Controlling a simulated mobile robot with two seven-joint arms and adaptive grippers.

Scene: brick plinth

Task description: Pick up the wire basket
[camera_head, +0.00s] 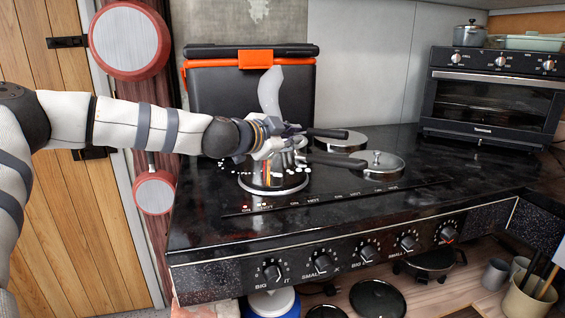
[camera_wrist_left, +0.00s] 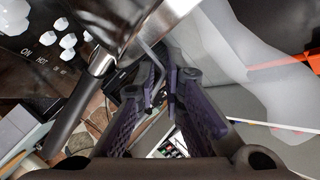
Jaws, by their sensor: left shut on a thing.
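I cannot make out a wire basket as a whole in either view. My left gripper (camera_head: 288,138) is low over the back left of the black stove top. It also shows in the left wrist view (camera_wrist_left: 164,84), with its fingers close together on a thin metal piece (camera_wrist_left: 152,58). I cannot tell whether this piece belongs to the basket. A shiny round metal thing (camera_head: 272,186) stands under the gripper, partly hidden by it. My right gripper is in neither view.
White bits (camera_head: 247,180) lie scattered around the gripper. Two pans, one at the back (camera_head: 343,138) and one with a lid (camera_head: 379,165), sit to its right. A black case with orange trim (camera_head: 225,90) stands behind. A toaster oven (camera_head: 490,100) fills the far right.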

